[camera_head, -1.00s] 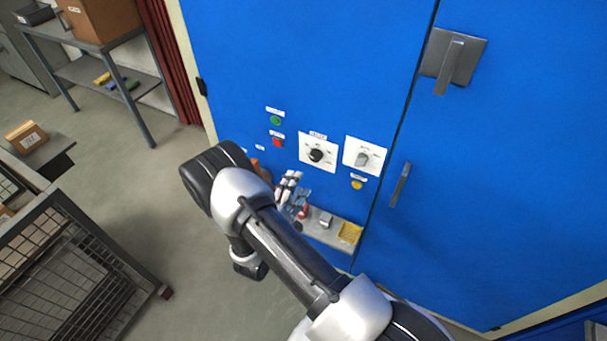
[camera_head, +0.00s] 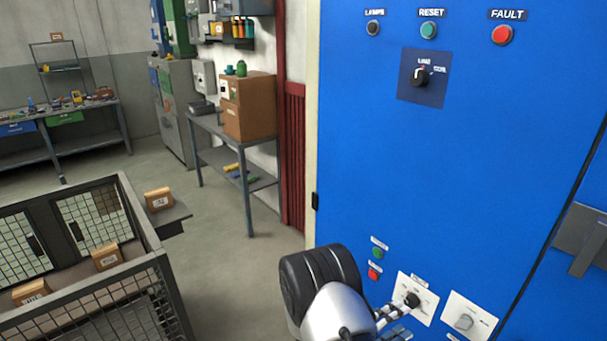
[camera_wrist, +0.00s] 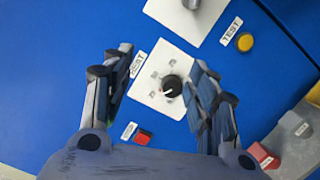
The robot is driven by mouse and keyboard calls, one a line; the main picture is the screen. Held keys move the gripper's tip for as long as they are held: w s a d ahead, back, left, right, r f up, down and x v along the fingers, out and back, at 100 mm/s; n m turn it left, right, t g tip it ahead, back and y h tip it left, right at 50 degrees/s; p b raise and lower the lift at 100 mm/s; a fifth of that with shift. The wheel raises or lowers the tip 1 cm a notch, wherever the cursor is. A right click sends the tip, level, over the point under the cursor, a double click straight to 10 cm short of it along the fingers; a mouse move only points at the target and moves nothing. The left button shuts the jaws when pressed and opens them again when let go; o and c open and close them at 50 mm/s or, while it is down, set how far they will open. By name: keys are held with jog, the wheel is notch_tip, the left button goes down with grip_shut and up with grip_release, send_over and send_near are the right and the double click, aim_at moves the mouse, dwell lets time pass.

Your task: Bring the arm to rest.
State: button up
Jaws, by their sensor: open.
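My gripper (camera_wrist: 160,85) is open in the wrist view, its two fingers spread on either side of a black rotary knob (camera_wrist: 171,87) on a white plate. Whether the fingertips touch the panel cannot be told. In the head view my arm comes up from the bottom edge in front of the blue cabinet (camera_head: 440,180). The same knob (camera_head: 412,300) shows there just right of my arm. My gripper is mostly hidden behind the arm in that view, with only a finger part showing by the plate.
A second white plate with a grey knob (camera_head: 465,322) sits to the right. A ledge (camera_wrist: 290,140) with a red item (camera_wrist: 263,156) juts out near the gripper. A wire-mesh crate (camera_head: 160,275) stands at the left. Open floor (camera_head: 230,260) lies between crate and cabinet.

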jog(key=s+d+r+m+g+y, duration=0.2)
jog(key=s+r+m+g, duration=0.25)
jog(key=s+r, duration=0.35)
jog(key=s+d+r+m+g+y, duration=0.2)
jog(key=s+d+r+m+g, duration=0.15)
jog(key=s+r+g, duration=0.35)
jog(key=s+a+r+t+y, duration=0.4)
jog(key=s+a+y, duration=0.1)
jog(key=a, duration=0.3)
jog(key=s+a+r+m+t+y, duration=0.1)
jog(key=s+a+r+t+y, duration=0.2)
jog(key=a+y, duration=0.4)
jog(key=shift+s+a+r+t, duration=0.35)
jog(key=shift+s+r, duration=0.2)
jog(key=shift+s, duration=0.6)
